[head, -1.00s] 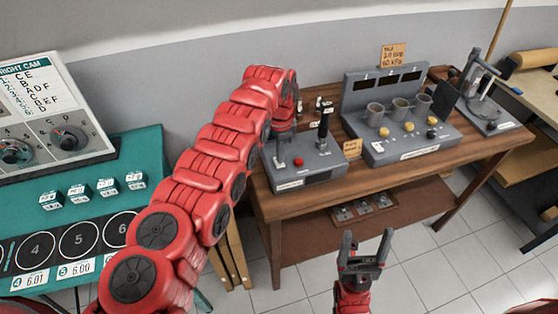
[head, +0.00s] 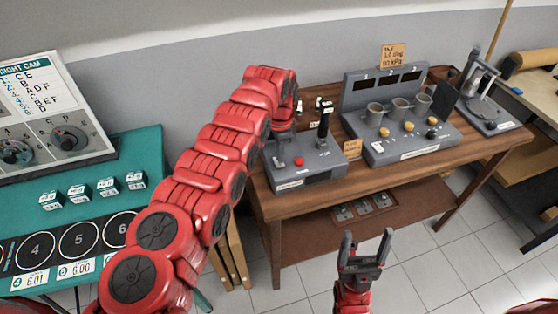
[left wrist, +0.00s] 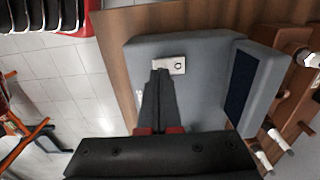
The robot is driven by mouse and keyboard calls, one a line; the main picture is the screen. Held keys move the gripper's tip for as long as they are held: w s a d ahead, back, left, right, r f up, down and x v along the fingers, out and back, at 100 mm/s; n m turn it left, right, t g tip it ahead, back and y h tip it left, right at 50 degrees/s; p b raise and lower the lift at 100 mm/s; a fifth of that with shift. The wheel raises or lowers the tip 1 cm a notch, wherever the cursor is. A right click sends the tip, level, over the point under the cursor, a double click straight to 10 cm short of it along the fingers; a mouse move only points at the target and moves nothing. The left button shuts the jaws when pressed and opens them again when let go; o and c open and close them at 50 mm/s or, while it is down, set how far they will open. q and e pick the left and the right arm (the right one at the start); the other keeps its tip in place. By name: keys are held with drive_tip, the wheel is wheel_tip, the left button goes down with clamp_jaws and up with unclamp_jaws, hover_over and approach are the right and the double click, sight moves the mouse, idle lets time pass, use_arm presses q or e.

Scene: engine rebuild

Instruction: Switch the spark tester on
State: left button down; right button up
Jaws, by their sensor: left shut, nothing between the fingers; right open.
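A grey box (head: 312,170) with a red button (head: 299,161) and a black upright post (head: 324,122) stands at the left end of the wooden bench. I take it for the spark tester; its label is too small to read. My left gripper (head: 279,158) is shut and empty, pointing down at the box's left part. In the left wrist view its fingertips (left wrist: 160,72) are at the edge of a pale plate (left wrist: 172,66) with a small round switch on the grey box top (left wrist: 205,100); contact cannot be told. My right gripper (head: 364,248) is open and empty in front of the bench.
A larger grey unit (head: 405,150) with three cups and dark displays stands to the right on the bench (head: 300,203). A stand (head: 490,110) is at the far right. Small white-topped parts lie behind the box. A teal table (head: 140,165) is at left.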

use_arm(q)
drive_tip(key=shift+f+b, duration=0.75)
drive_tip(key=shift+f, duration=0.15)
idle(0.4)
drive_tip(key=shift+r+p, duration=0.4)
drive_tip(key=shift+r, duration=3.1)
